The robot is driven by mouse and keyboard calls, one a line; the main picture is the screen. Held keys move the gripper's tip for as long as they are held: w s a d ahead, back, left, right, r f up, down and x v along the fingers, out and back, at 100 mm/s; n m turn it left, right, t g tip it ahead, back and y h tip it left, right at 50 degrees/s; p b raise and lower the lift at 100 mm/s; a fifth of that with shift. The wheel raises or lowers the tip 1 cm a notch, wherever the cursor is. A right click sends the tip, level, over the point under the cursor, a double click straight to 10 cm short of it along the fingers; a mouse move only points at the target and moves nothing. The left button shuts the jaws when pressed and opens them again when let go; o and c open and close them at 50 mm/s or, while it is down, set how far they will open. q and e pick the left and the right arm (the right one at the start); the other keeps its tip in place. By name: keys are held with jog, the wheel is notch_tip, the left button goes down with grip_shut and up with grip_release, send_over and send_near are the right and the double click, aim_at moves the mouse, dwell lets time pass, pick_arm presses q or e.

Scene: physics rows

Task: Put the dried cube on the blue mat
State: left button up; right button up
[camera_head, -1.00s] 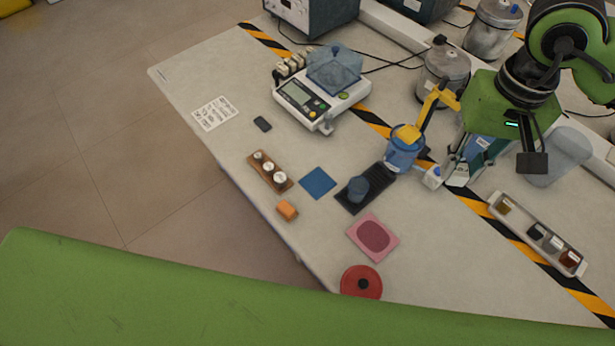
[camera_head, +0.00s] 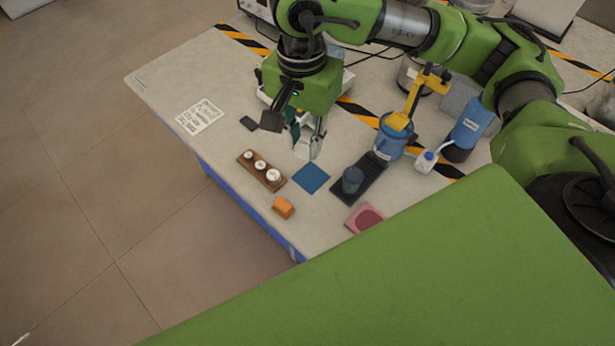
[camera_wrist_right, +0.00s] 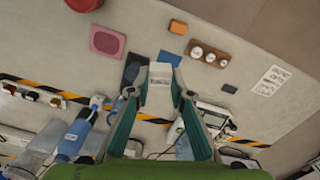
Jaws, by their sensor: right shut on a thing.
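The blue mat (camera_head: 311,177) lies flat and bare on the white table, between a wooden rack and a black plate. My right gripper (camera_head: 309,152) is above the table just behind the mat. It is shut on a pale thing (camera_wrist_right: 158,85) with a small label, seen between the fingertips in the wrist view. The blue mat also shows in the wrist view (camera_wrist_right: 169,59), partly hidden just beyond the held thing. An orange block (camera_head: 283,207) lies near the table's front edge. I cannot tell which thing is the dried cube. My left gripper is not in view.
The wooden rack (camera_head: 262,170) holds white-topped pieces. A blue cup (camera_head: 353,180) stands on the black plate (camera_head: 371,181). A pink mat (camera_head: 366,218), a blue pot (camera_head: 392,140) with a yellow tool, and a blue bottle (camera_head: 471,126) are at right. The scale (camera_wrist_right: 214,118) is close to my gripper.

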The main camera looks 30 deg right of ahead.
jog(key=m, duration=0.1)
jog(key=f+m, duration=0.1)
jog(key=m, duration=0.2)
jog(key=shift+s+a+f, duration=0.15)
jog(key=shift+s+f, duration=0.05)
jog(key=shift+s, duration=0.15)
jog(key=s+a+f+m+b, duration=0.15)
jog(key=f+m, duration=0.25)
jog(key=m, duration=1.1)
jog(key=s+a+f+m+b, duration=0.15)
jog(key=f+m, duration=0.25)
jog(key=m, duration=1.1)
jog(key=shift+m, duration=0.4)
jog(key=w+d+f, duration=0.2)
jog(key=w, duration=0.1)
jog(key=w+d+f+p, duration=0.1)
jog(key=w+d+f, duration=0.4)
jog(key=w+f, duration=0.1)
jog(key=shift+w+d+f, duration=0.15)
jog(key=shift+w+d, duration=0.2)
jog(key=shift+d, duration=0.05)
jog(key=shift+w+d+f, duration=0.25)
jog(key=shift+w+f, duration=0.1)
jog(key=shift+f, duration=0.25)
notch_tip(320, 180, down, 3)
jog(key=shift+r+p, duration=0.1)
jog(key=shift+p, duration=0.85)
jog(key=shift+w+f, duration=0.1)
jog(key=shift+f, duration=0.1)
